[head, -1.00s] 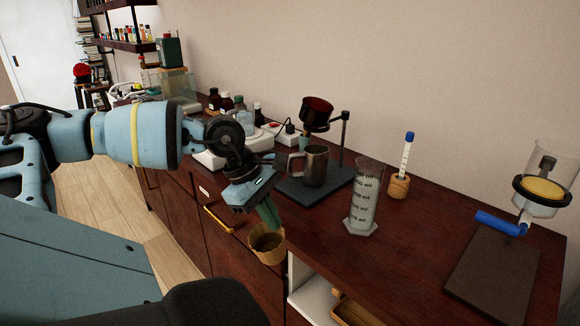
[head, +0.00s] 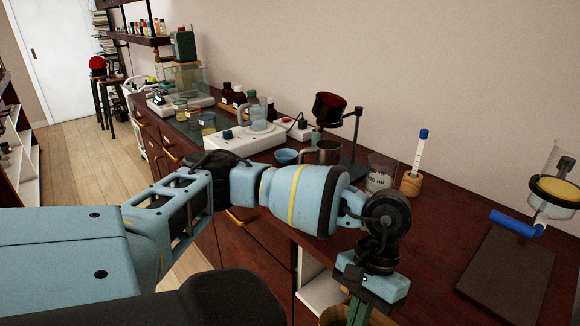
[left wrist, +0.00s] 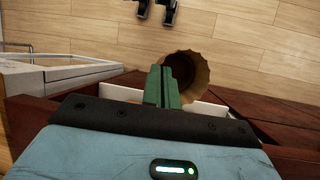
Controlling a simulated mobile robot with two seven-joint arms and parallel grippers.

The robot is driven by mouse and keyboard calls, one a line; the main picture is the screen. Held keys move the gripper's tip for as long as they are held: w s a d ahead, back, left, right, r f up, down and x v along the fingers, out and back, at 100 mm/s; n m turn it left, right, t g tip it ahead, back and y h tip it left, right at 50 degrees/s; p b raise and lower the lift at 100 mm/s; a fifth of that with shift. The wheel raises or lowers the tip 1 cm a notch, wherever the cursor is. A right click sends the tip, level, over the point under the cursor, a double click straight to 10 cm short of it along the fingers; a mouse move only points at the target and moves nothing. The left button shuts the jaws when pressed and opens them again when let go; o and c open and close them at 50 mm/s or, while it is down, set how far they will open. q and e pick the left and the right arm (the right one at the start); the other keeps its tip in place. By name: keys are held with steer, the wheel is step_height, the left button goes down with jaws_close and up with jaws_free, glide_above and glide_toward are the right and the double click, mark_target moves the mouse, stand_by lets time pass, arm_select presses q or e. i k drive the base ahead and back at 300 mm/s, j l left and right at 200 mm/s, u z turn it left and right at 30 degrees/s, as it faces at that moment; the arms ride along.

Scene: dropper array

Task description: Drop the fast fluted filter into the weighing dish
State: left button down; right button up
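The tan fluted filter (left wrist: 193,72) is a cup with a pleated rim. My left gripper (left wrist: 165,84) has its green fingers together at the filter's near wall, and the filter hangs from them over the floor in front of the bench. In the head view the left gripper (head: 359,308) is at the bottom edge, with only part of the filter (head: 336,316) showing; the rest is cut off. A small blue dish (head: 286,157), which looks like the weighing dish, stands on the bench beside a metal mug (head: 326,153). My right gripper is not in view.
A stand with a dark red funnel (head: 330,108), a beaker (head: 380,175) and a thermometer-like tube in a wooden holder (head: 411,184) stand behind my left arm. The right bench holds a glass filter holder (head: 556,188).

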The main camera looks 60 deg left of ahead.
mark_target(285, 160)
steer(key=u, duration=1.7)
steer(key=i, duration=0.6)
